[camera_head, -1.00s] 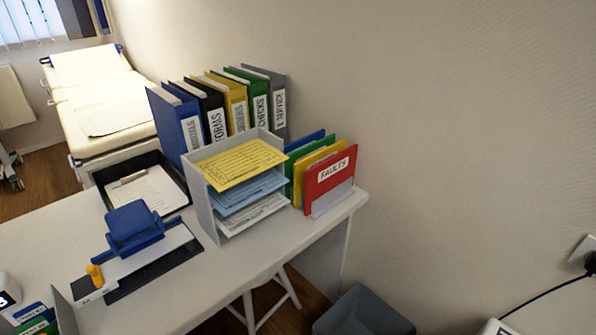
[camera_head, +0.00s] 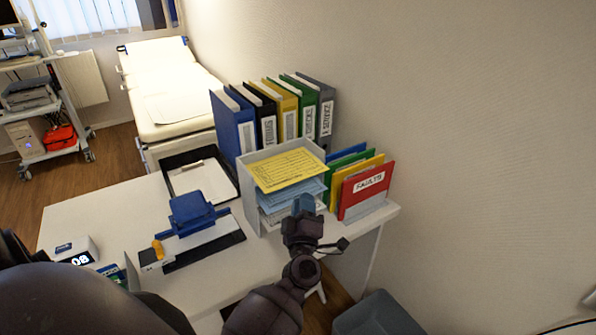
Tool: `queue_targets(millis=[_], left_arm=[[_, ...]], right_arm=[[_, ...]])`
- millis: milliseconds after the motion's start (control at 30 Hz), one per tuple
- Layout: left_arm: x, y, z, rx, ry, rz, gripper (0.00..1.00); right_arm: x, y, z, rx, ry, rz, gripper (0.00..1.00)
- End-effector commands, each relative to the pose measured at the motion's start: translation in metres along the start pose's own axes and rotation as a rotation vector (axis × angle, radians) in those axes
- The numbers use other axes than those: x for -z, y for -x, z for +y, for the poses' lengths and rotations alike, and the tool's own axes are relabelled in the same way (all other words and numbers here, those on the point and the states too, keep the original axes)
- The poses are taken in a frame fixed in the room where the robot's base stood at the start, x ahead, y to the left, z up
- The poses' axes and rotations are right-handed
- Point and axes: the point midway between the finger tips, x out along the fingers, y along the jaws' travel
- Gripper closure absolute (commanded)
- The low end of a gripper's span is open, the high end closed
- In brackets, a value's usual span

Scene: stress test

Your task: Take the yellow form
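The yellow form (camera_head: 290,170) lies flat on the top level of the grey letter tray (camera_head: 251,205) on the white desk. Its printed side faces up. My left gripper (camera_head: 304,204) is in front of the tray, below the yellow form in the picture, and covers part of the lower right of the tray. The form looks clear of the gripper. The fingers are small and dark, and I cannot tell whether they are open or shut. My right gripper is not in view.
Blue sheets (camera_head: 296,195) lie below the form. A red FAULTS folder (camera_head: 366,190) stands just right of the tray, and several binders (camera_head: 235,125) stand behind. A blue hole punch (camera_head: 192,212) sits on the left. A grey bin (camera_head: 378,316) is below the desk's right end.

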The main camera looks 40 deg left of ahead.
Motion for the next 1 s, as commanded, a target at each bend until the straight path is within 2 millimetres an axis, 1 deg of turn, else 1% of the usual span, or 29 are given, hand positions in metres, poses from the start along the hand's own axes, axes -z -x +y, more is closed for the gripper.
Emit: queue_targets(millis=[33,100,200,300,400,500,600,733,1000], left_arm=[[0.007,-0.018,0.014,0.059,0.078,0.072,0.79],[0.011,-0.034,0.017,0.166,0.180,0.164,0.79],[0.009,-0.048,0.018,0.340,0.307,0.269,0.79],[-0.001,-0.053,0.019,0.515,0.403,0.338,0.79],[-0.014,-0.052,0.020,0.664,0.467,0.374,0.79],[-0.025,-0.049,0.022,0.771,0.504,0.390,0.79],[-0.031,-0.047,0.022,0.830,0.522,0.396,0.79],[-0.034,-0.048,0.018,0.853,0.527,0.399,0.79],[-0.031,-0.064,-0.005,0.847,0.527,0.399,0.79]], right_arm=[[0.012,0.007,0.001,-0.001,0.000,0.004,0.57],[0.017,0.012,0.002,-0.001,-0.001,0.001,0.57],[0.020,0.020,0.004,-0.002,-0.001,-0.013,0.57],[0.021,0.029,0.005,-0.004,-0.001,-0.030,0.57],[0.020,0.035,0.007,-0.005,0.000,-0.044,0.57],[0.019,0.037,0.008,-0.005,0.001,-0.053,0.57],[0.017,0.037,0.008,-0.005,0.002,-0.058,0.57],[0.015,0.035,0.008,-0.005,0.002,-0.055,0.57],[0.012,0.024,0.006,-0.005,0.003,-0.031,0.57]])
